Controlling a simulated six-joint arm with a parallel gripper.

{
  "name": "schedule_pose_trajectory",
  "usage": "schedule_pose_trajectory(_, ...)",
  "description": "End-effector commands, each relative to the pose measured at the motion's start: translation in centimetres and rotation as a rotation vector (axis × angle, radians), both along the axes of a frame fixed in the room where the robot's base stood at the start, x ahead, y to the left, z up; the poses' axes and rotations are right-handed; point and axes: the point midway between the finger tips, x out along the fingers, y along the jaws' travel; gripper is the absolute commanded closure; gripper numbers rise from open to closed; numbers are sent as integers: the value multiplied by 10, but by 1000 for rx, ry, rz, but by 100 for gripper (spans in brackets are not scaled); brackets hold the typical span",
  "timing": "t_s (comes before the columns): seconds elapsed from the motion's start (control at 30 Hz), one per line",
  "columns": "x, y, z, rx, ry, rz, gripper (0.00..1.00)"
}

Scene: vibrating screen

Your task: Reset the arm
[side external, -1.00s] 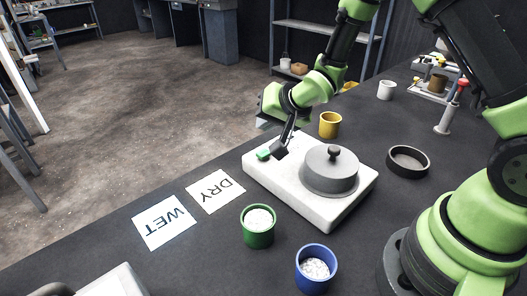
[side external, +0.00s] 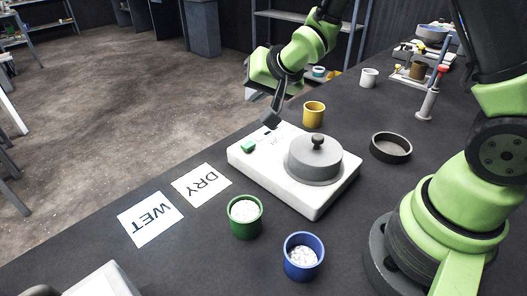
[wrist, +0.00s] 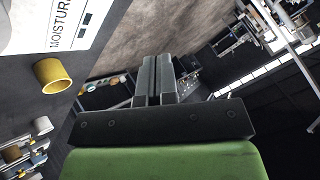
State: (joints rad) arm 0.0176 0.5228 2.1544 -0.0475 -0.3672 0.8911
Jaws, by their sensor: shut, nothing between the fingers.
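My gripper (side external: 271,121) is above the back left part of the white machine (side external: 318,208) in the side view, apart from its green button (side external: 249,147). In the wrist view my gripper (wrist: 154,62) has its two fingers together with nothing between them. The white machine carries a grey round pan with a lid (side external: 315,160) and a dark knob. My arm is bent over the table from the right.
A yellow cup (side external: 313,115) stands behind the machine. A green cup (side external: 245,222) and a blue cup (side external: 302,262) with white grains stand in front. DRY (side external: 201,184) and WET (side external: 150,219) cards lie left.

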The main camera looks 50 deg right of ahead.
Motion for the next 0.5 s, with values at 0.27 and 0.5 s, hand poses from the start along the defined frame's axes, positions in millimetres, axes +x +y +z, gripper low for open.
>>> schedule_pose_trajectory(0.27,-73,-4,93,-90,46,39,100)
schedule_pose_trajectory(0.5,-161,8,132,-97,93,143,100)
